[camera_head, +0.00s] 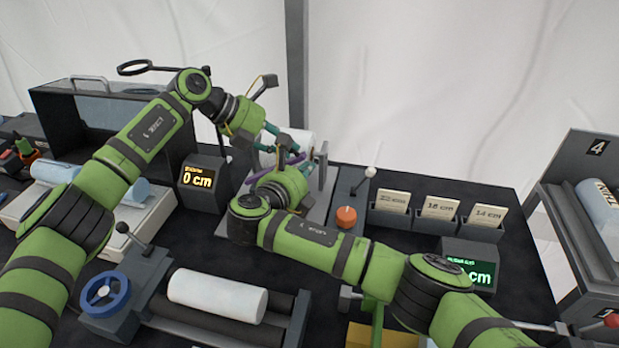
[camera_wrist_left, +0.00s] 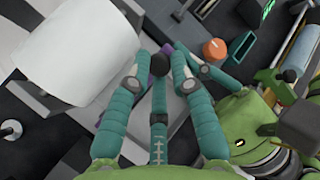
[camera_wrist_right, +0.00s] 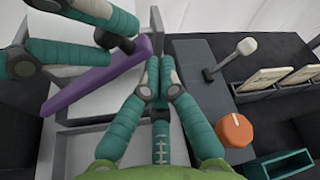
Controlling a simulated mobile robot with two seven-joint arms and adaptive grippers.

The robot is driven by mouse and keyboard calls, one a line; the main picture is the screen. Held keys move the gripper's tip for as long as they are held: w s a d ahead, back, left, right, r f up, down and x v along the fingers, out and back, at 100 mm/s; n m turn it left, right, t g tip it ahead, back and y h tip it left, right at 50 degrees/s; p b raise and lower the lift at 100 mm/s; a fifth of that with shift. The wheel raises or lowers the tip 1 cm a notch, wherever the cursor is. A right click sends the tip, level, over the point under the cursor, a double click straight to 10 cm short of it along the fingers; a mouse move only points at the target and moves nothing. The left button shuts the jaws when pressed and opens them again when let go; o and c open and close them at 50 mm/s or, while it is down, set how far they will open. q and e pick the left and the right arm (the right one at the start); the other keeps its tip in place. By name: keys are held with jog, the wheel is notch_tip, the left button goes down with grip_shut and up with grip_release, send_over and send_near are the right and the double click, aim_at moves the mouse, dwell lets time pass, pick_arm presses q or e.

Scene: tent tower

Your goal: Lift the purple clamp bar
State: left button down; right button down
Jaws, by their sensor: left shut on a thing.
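The purple clamp bar (camera_wrist_right: 92,76) shows best in the right wrist view, running slantwise above a light grey plate. It also shows in part in the left wrist view (camera_wrist_left: 142,72) and in the head view (camera_head: 262,172). My left gripper (camera_wrist_left: 160,76) is shut on the bar around a black knob, and its fingers hide part of it. My right gripper (camera_wrist_right: 160,72) has its fingertips together with nothing visible between them, just right of the bar. In the head view its fingers are mostly hidden behind its own wrist.
A white roll (camera_wrist_left: 72,38) lies beside the bar. An orange knob (camera_head: 346,216) and a white-tipped lever (camera_head: 371,172) stand to the right, before several card holders (camera_head: 388,217). A 0 cm display (camera_head: 200,178) stands left. A roller stand with a blue handwheel (camera_head: 105,294) is in front.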

pick_arm(q)
jog(key=shift+w+r, duration=0.1)
jog(key=shift+r, duration=0.1)
pick_arm(e)
jog(key=shift+r, duration=0.15)
pick_arm(q)
jog(key=shift+d+f, duration=0.1)
jog(key=shift+f, duration=0.05)
pick_arm(e)
jog(key=shift+a+r, duration=0.85)
jog(key=shift+r, duration=0.15)
pick_arm(q)
jog(key=c, duration=1.1)
grip_release()
jog(key=shift+d+f, duration=0.1)
jog(key=shift+f, duration=0.05)
pick_arm(e)
jog(key=shift+w+d, duration=0.1)
jog(key=shift+d, duration=0.05)
jog(key=shift+f, duration=0.1)
